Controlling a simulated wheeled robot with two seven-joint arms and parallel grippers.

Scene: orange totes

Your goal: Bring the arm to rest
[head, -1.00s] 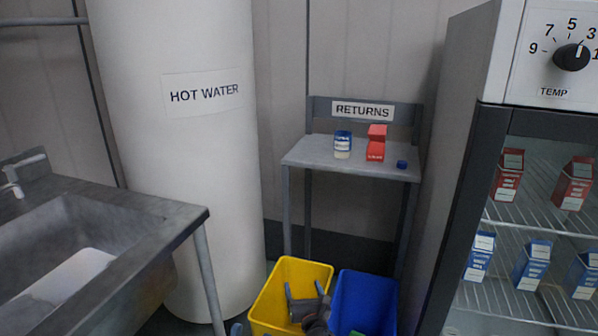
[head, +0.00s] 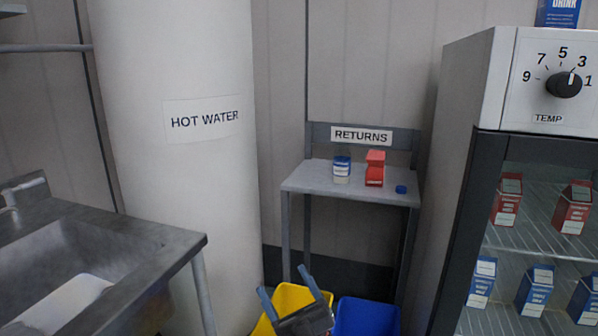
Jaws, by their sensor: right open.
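My right gripper (head: 284,280) is at the bottom middle of the head view, in front of the yellow bin (head: 290,298). Its two grey-blue fingers point up and stand apart, with nothing between them. The gripper hides part of the yellow bin. My left gripper is not in view.
A blue bin (head: 366,318) stands beside the yellow one. Behind is the returns table (head: 310,178) with a blue-and-white carton (head: 341,170), a red carton (head: 375,170) and a blue cap (head: 401,189). A sink (head: 150,240) is left, a fridge (head: 460,200) right.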

